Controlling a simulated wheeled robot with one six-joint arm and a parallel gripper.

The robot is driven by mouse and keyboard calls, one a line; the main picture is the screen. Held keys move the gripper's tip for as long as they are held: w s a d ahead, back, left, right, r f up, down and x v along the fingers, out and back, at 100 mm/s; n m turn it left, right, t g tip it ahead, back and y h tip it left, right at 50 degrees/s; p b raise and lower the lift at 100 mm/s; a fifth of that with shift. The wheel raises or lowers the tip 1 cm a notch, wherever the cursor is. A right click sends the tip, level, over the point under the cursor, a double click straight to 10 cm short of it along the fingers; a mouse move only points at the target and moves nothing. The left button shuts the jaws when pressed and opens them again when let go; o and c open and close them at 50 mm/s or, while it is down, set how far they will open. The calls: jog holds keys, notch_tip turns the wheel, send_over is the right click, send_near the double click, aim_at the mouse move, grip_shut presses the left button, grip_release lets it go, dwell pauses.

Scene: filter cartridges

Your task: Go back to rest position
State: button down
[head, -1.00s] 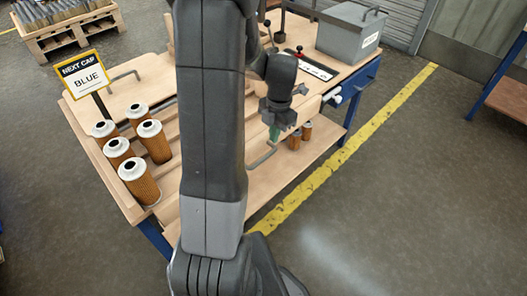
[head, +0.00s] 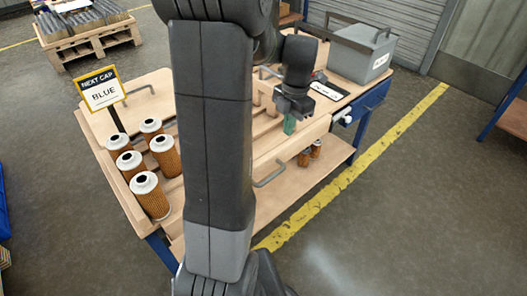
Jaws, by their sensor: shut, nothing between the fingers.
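My gripper (head: 290,123) hangs pointing down near the right front edge of the wooden bench (head: 292,174). Its green fingertips are shut with nothing held, and they appear apart from the bench. My own arm crosses the middle of the view and hides part of the bench. Several orange-brown filter cartridges (head: 152,200) with white tops stand upright at the bench's left end. A sign (head: 100,88) behind them reads "NEXT CAP BLUE".
More small cartridges (head: 304,158) sit on the lower shelf. A loaded pallet (head: 88,37) is at the back left.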

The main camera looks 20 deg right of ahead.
aim_at(281, 171)
jog(key=f, duration=0.4)
jog(key=a+f+b, duration=0.1)
jog(key=f, duration=0.8)
jog(key=shift+s+a+f, duration=0.15)
jog(key=shift+s+f, duration=0.05)
jog(key=shift+f, duration=0.15)
jog(key=shift+r, duration=0.1)
